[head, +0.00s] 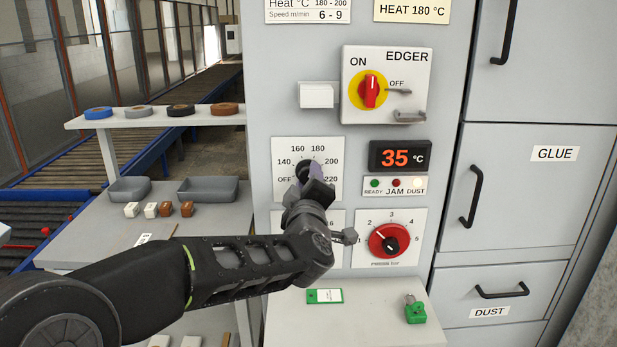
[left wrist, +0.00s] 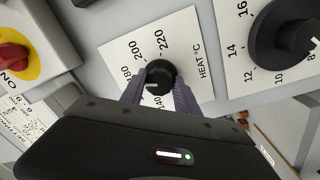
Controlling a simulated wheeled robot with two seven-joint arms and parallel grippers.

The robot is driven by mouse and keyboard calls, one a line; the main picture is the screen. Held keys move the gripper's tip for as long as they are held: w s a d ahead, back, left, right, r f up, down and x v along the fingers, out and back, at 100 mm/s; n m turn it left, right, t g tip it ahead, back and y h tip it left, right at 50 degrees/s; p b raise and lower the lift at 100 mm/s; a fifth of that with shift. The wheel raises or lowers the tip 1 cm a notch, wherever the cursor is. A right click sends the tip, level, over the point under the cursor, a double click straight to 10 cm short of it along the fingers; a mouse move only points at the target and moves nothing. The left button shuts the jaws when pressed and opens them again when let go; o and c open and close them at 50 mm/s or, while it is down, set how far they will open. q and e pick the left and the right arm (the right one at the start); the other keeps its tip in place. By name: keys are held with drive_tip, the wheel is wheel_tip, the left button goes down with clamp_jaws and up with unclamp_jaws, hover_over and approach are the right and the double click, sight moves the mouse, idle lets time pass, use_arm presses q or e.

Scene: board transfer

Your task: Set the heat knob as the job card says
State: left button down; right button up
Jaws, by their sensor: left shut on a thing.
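The black heat knob (head: 305,170) sits on the white heat dial plate (head: 283,184), marked OFF and 140 to 220. My left gripper (head: 318,180) is shut on this knob. In the left wrist view the fingers of the left gripper (left wrist: 158,92) stand on both sides of the knob (left wrist: 162,71). Its pale mark faces lower left there, between the 180 and 140 labels; a finger hides the label between. A card (head: 411,10) at the top reads HEAT 180 °C. The orange display (head: 400,156) reads 35 °C. My right gripper is not in view.
The red edger switch (head: 371,91) and a white block (head: 316,95) are above the dial. A red pressure knob (head: 390,242) is to its lower right. A green tag (head: 324,296) and green padlock (head: 415,309) lie on the ledge below. Tape rolls stand on the left shelf (head: 150,119).

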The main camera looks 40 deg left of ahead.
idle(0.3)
use_arm(q)
drive_tip(key=c, duration=0.9)
unclamp_jaws()
drive_tip(key=v, duration=0.7)
drive_tip(key=shift+s+d, duration=0.25)
drive_tip(key=shift+s, duration=0.1)
drive_tip(key=shift+f, duration=0.1)
